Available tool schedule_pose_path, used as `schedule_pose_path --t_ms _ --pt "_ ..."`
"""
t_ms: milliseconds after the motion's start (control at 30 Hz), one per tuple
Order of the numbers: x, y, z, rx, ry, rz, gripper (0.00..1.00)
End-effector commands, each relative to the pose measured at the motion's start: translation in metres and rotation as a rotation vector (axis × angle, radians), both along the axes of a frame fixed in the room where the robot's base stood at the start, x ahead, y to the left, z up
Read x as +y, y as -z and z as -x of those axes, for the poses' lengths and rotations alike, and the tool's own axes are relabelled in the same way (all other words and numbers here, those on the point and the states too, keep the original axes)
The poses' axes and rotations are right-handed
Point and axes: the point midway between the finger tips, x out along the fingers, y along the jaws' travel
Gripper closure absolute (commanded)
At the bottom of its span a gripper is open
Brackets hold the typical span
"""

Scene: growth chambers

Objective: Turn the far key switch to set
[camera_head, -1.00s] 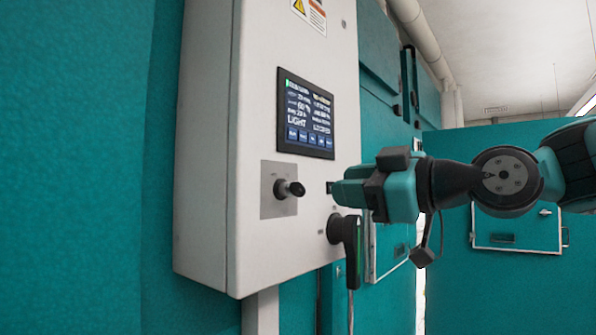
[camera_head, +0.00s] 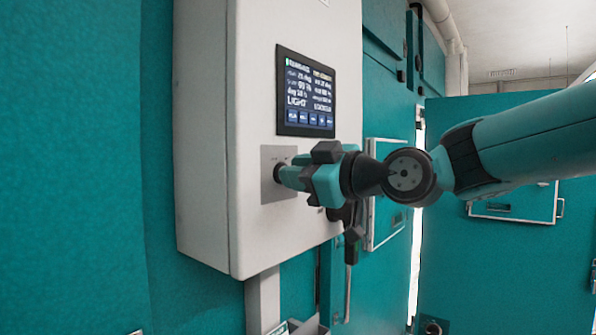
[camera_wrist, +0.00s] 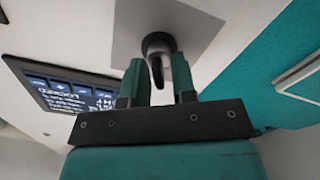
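The key switch shows as a dark round knob (camera_wrist: 158,44) with a key part sticking out, on a grey square plate (camera_head: 268,187) on the front of a white control box. In the head view, my gripper (camera_head: 284,176) is at the switch and hides most of it. In the wrist view, my gripper (camera_wrist: 160,85) has its two teal fingers apart, one on each side of the key, with a light gap visible at the right of the key. I cannot tell whether a finger touches it. The words by the switch are too small to read.
A screen (camera_head: 306,92) above the switch shows "LIGHT"; in the wrist view it reads "LOCKED". A black handle (camera_head: 351,240) sits just below and right of my gripper. Teal chamber walls (camera_head: 70,150) stand left and behind. A framed panel (camera_head: 515,206) is at the right.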

Motion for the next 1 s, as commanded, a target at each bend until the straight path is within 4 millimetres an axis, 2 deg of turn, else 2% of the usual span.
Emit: schedule_pose_path --t_ms 467,1000 --pt "-0.0007 0.0011 0.0 0.067 0.0 -0.055 0.98" --pt "-0.0021 0.0013 -0.0019 0.436 -0.001 -0.342 0.98"
